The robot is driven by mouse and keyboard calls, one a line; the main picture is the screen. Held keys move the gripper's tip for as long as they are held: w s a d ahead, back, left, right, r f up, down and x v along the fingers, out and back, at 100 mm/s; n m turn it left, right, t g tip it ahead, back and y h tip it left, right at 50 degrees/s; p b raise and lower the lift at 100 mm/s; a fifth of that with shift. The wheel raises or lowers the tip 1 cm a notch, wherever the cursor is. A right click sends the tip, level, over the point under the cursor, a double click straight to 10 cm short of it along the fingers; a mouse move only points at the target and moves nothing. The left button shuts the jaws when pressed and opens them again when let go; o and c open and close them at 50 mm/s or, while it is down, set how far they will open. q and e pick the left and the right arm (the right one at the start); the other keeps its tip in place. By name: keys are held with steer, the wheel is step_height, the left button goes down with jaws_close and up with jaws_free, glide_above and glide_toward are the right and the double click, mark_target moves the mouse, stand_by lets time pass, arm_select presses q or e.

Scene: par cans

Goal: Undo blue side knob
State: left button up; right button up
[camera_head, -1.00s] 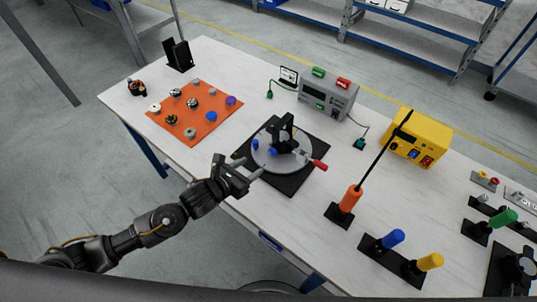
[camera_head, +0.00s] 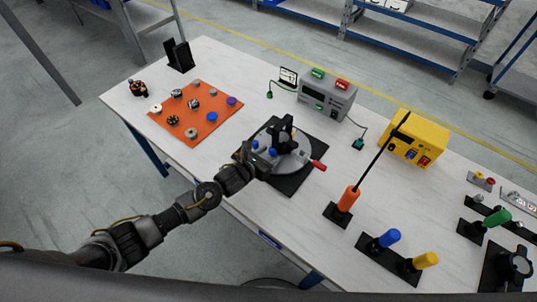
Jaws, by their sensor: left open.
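A round grey par can fixture (camera_head: 290,165) with a black yoke (camera_head: 282,130) stands on a black base plate (camera_head: 312,128) near the middle of the table. Blue knobs show on its left side; one blue knob (camera_head: 273,152) sits right by my left gripper's fingers, and part of that side is hidden by the gripper. A red handle (camera_head: 319,165) sticks out at its right. My left gripper (camera_head: 264,158) is open at the left side of the fixture, with its fingers close to the blue knobs. Whether they touch a knob cannot be told. My right gripper is not in view.
An orange mat (camera_head: 208,127) with several small knobs lies at the left. A grey power unit (camera_head: 327,96) and a yellow box (camera_head: 416,138) stand behind. An orange-handled screwdriver (camera_head: 348,198) and blue (camera_head: 389,238) and yellow (camera_head: 426,260) handled tools stand at the front right.

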arm_select(q)
steer(key=c, duration=1)
steer(key=shift+a+f+n+g+h+b, duration=0.1)
steer(key=shift+n+g+h+b, duration=0.2)
steer(key=shift+n+b, duration=0.25)
steer(key=shift+a+f+n+g+h+b, duration=0.1)
steer(key=shift+n+g+h+b, duration=0.1)
steer(key=shift+n+h+b, duration=0.3)
steer(key=shift+d+r+n, duration=0.1)
steer(key=shift+r+n, duration=0.05)
steer(key=shift+n, duration=0.2)
steer(key=o, duration=1)
